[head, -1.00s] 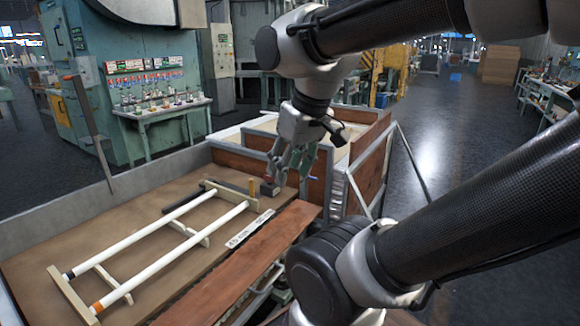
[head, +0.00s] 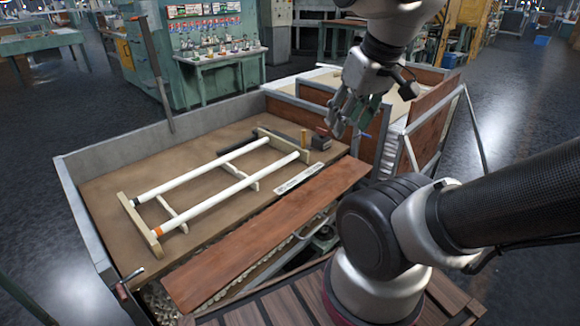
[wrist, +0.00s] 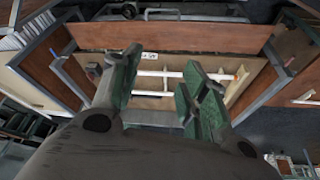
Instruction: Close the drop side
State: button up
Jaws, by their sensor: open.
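The drop side appears to be the long reddish-brown board (head: 270,228) along the front of the bench box. It lies lowered, sloping outward, with open framework showing beneath it. In the wrist view a long reddish board (wrist: 175,37) spans the picture beyond my fingers; I take it for the same one. My gripper (head: 350,130) is open and empty, above the board's far right end. Its green fingers (wrist: 163,60) stand apart in the wrist view. I cannot tell how far they are from the board, but no contact shows.
Two white tubes (head: 210,170) rest on wooden supports on the bench top (head: 105,185). A labelled strip (head: 298,178) and a dark block (head: 321,139) lie near the board. A brown panel with a metal frame (head: 432,118) stands at right.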

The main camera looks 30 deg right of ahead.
aim_at(195, 284)
jog(key=k+l, duration=0.4)
jog(key=k, duration=0.15)
jog(key=k+l, duration=0.35)
jog(key=k, duration=0.2)
